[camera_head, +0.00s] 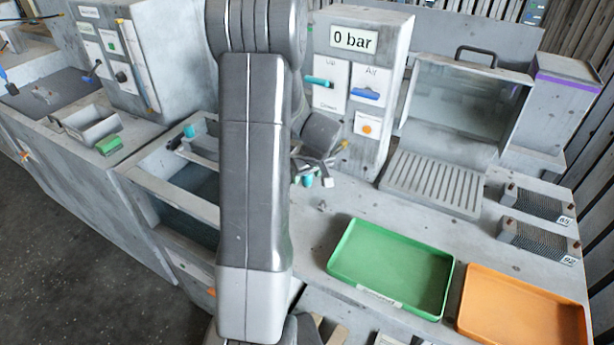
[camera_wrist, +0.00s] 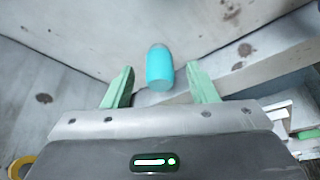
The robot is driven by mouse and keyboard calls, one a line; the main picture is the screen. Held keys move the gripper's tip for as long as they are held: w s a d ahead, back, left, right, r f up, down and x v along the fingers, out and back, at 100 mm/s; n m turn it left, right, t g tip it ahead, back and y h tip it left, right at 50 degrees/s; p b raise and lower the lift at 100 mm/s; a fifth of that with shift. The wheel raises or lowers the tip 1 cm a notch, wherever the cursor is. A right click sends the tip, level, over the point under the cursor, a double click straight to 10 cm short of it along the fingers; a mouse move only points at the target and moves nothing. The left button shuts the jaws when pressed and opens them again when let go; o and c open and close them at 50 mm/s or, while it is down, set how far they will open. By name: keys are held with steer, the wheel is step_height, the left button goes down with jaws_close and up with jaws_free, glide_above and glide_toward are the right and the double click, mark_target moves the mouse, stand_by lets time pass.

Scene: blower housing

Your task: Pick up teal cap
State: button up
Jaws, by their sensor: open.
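The teal cap (camera_wrist: 159,70) is a small rounded cylinder with a greyish top end. In the wrist view it shows between the two pale green fingers of my gripper (camera_wrist: 161,72), with a gap on each side. In the head view the teal cap (camera_head: 308,182) shows at the fingers of my gripper (camera_head: 312,180), above the grey bench just right of my arm. My gripper is open. I cannot tell how far the fingers reach down around the cap. My arm hides part of the bench in the head view.
A green tray (camera_head: 390,268) and an orange tray (camera_head: 522,308) stand at the front right. A panel box reading "0 bar" (camera_head: 357,85) stands behind my gripper. A slotted grate (camera_head: 433,184) lies right of it. Another teal piece (camera_head: 189,131) is left of my arm.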

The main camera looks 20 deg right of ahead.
steer(key=c, duration=1.1)
steer(key=shift+o, duration=0.2)
steer(key=shift+r, duration=0.1)
steer(key=shift+r, duration=0.7)
step_height(320, 180, up, 2)
steer(key=shift+r+b, duration=0.1)
steer(key=shift+b, duration=0.45)
steer(key=s+b, duration=0.1)
steer(key=s, duration=0.5)
steer(key=s+d+b, duration=0.1)
steer(key=s+b, duration=0.1)
steer(key=s, duration=0.4)
steer(key=s+b, duration=0.1)
steer(key=s, duration=0.5)
steer(key=shift+d+b, duration=0.35)
